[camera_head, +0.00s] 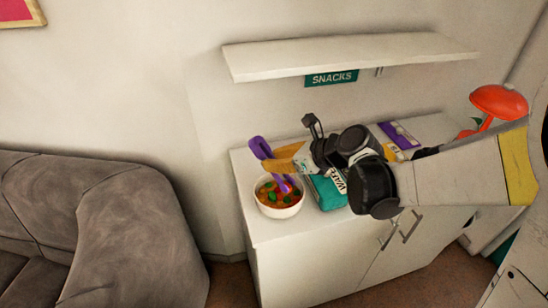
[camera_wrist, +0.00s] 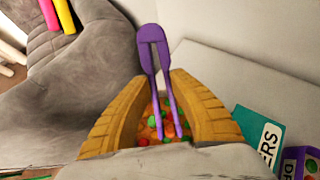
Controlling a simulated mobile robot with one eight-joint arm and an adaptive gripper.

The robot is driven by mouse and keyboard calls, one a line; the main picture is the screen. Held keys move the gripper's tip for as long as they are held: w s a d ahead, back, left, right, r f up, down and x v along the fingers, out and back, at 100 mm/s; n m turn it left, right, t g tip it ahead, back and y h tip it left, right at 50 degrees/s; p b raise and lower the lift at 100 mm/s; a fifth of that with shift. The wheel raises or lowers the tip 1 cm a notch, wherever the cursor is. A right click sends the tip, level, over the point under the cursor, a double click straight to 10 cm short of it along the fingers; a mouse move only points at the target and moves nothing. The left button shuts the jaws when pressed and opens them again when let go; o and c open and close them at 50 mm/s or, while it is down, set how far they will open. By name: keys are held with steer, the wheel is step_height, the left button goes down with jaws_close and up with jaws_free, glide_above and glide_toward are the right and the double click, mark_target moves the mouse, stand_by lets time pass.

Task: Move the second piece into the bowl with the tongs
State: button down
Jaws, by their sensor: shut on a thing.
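The purple tongs (camera_head: 258,148) are held upright but tilted in my gripper (camera_head: 271,163), with their tips pointing down into the bowl. My gripper's yellow fingers close on the tongs from both sides; in the wrist view the tongs (camera_wrist: 151,50) stand between the fingers. The white bowl (camera_head: 280,212) sits at the left end of the cabinet top, filled with red, green and orange pieces. The tong tips overlap these contents in both views. I cannot tell whether a piece is between the tips, nor which piece is the second one.
A teal wafer packet (camera_head: 329,199) stands just right of the bowl, under my arm. A purple box (camera_head: 399,134) and a red lamp (camera_head: 498,100) are farther right. A white shelf (camera_head: 340,57) juts from the wall above. A grey sofa (camera_head: 110,225) is at left.

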steer(key=shift+f, duration=0.35)
steer(key=c, duration=1.7)
jaws_free()
steer(key=shift+c, duration=0.2)
step_height(320, 180, up, 10)
steer(key=p, duration=0.7)
steer(key=shift+p, duration=0.3)
